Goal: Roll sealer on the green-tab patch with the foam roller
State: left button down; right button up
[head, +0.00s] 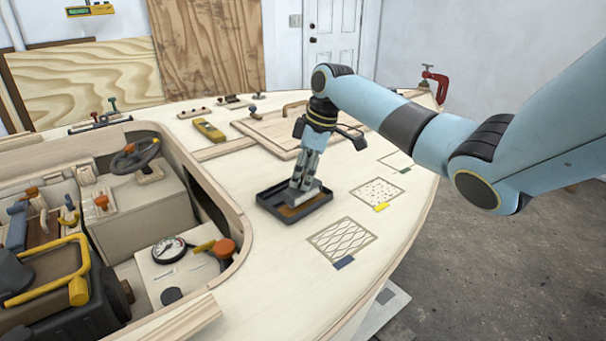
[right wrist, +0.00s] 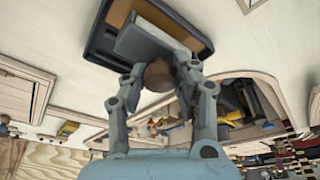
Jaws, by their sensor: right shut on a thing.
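My right gripper (head: 306,172) is shut on the foam roller and points down over the black tray (head: 268,206). The roller's brown rounded handle (right wrist: 157,76) sits between the fingers in the right wrist view, and its grey-and-white head (right wrist: 135,42) is over the tray. Whether the head touches the brown sealer (head: 288,212) I cannot tell. The green-tab patch (head: 396,161) is a plain outlined square at the far right of the deck, partly behind my arm, with its green tab (head: 406,170) at the near corner. My left gripper is out of view.
A dotted patch (head: 376,191) with a yellow tab and a diamond-hatched patch (head: 341,239) with a blue tab lie nearer. A wooden hatch (head: 270,128) is behind the tray. The open cockpit (head: 150,190) is left. A red clamp (head: 436,82) grips the far deck edge.

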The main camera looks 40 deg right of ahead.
aim_at(303, 173)
jog(key=shift+f, duration=0.4)
dwell(0.4)
jog(key=shift+f, duration=0.1)
dwell(1.7)
notch_tip(303, 173, up, 8)
jog(key=p, duration=0.8)
jog(key=shift+p, duration=0.35)
